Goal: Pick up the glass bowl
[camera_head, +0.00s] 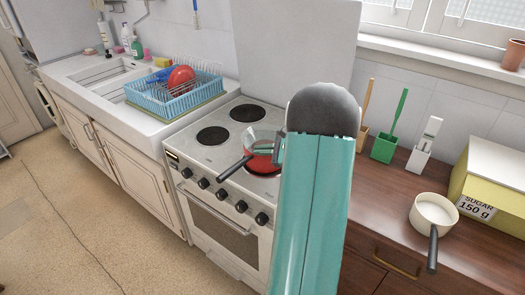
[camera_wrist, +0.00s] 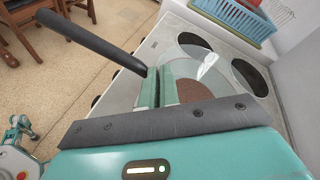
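The clear glass bowl (camera_head: 258,133) is at the red pan (camera_head: 262,161) on the stove, overlapping it in the picture. The pan's dark handle (camera_head: 234,168) points to the front left. In the wrist view the clear glass (camera_wrist: 208,62) shows just beyond my fingers, with a brown round surface behind it. My gripper (camera_wrist: 160,88) is at the glass, its greenish fingers close together at the near side. My arm partly hides the bowl in the head view. Whether the fingers are closed on the glass rim is unclear.
The white stove (camera_head: 212,157) has several dark burners. A blue dish rack (camera_head: 160,100) stands left by the sink. On the wooden counter (camera_head: 390,205) at right are utensil holders, a small white saucepan (camera_head: 434,213) and a yellow sugar box (camera_head: 490,190).

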